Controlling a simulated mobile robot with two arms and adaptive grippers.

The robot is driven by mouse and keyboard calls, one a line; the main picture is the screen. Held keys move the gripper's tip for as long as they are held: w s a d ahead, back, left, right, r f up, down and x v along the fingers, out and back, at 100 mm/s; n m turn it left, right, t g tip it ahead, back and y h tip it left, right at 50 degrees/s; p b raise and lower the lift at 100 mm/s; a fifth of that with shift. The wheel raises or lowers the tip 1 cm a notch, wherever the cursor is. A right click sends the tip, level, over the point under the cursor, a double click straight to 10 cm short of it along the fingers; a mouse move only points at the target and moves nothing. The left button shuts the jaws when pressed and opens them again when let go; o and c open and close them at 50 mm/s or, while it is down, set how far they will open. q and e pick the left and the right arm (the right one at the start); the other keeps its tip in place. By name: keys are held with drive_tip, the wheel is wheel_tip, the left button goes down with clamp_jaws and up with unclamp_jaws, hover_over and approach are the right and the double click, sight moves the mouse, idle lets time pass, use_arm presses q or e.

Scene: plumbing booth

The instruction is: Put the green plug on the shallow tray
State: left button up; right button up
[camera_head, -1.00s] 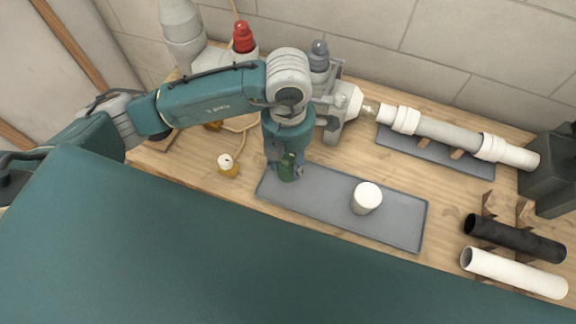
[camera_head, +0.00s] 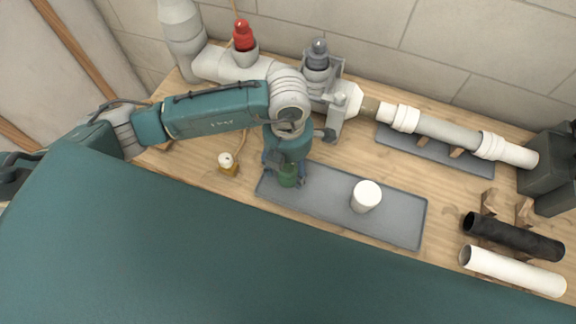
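The green plug (camera_head: 288,179) is at the left end of the grey shallow tray (camera_head: 325,201), between the fingers of my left gripper (camera_head: 286,173). It appears to stand upright on the tray. The fingers look spread to either side of it, so the gripper seems open around the plug. The gripper points down and hides the top of the plug. My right gripper is not in view.
A white cylindrical cap (camera_head: 366,196) stands on the right half of the tray. A small yellow-and-white part (camera_head: 228,164) stands left of it. Black (camera_head: 513,238) and white (camera_head: 513,271) pipes lie on wooden rests at right. A grey-white pipe assembly (camera_head: 440,132) runs behind.

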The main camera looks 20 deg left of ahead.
use_arm(q)
drive_tip(key=shift+r, duration=0.1)
drive_tip(key=shift+r, duration=0.25)
wheel_tip(320, 180, up, 12)
drive_tip(key=shift+f+b, duration=0.15)
drive_tip(key=shift+b, duration=0.9)
